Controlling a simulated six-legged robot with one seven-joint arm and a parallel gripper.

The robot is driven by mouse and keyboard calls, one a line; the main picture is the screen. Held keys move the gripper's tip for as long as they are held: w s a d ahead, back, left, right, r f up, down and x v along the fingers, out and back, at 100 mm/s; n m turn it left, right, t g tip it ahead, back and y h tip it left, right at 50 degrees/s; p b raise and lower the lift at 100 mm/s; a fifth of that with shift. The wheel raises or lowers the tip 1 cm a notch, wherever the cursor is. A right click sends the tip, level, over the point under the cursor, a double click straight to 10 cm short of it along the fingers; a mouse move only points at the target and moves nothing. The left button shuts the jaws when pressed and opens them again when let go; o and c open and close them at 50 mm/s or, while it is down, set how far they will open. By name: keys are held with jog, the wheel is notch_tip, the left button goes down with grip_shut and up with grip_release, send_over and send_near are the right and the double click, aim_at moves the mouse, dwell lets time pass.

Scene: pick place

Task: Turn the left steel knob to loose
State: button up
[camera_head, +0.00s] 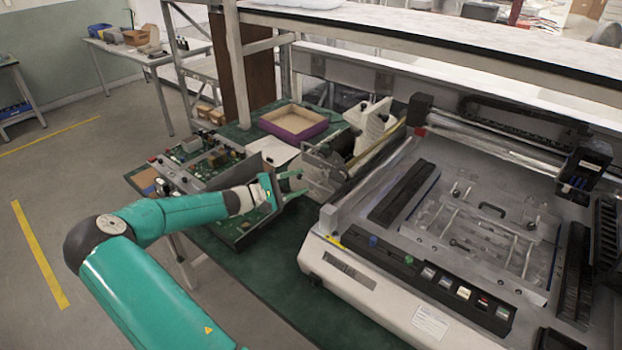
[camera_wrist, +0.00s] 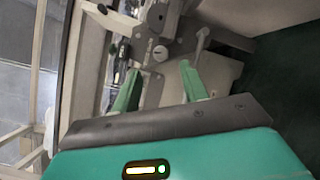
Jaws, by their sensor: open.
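My gripper (camera_head: 298,184) is open in the head view, its green fingers pointing right at a grey metal fixture (camera_head: 322,178) on the green bench. In the wrist view the two fingers of my gripper (camera_wrist: 160,70) are apart, with nothing held between them. A small round steel knob-like part (camera_wrist: 160,53) shows just beyond the fingertips, roughly between them. A pale lever with a rounded end (camera_wrist: 203,38) is to its right. I cannot tell for sure which part is the left steel knob, or whether a finger touches anything. No knob is clear in the head view.
A large white machine (camera_head: 345,262) with a front button row stands right of the fixture. A circuit-board unit (camera_head: 200,165) lies at left behind my arm. A purple-sided tray (camera_head: 294,122) sits behind. A shelf (camera_head: 440,35) overhangs the back.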

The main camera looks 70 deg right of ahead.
jog(key=v, duration=0.7)
jog(key=shift+w, duration=0.2)
jog(key=shift+a, duration=0.1)
jog(key=m+t+y, duration=0.3)
jog(key=m+y, duration=0.3)
jog(key=m, duration=0.7)
send_near(322, 174)
jog(key=v, duration=0.6)
jog(key=x, duration=1.4)
jog(key=shift+s+r, duration=0.1)
jog(key=shift+c, duration=0.2)
jog(key=c, duration=0.9)
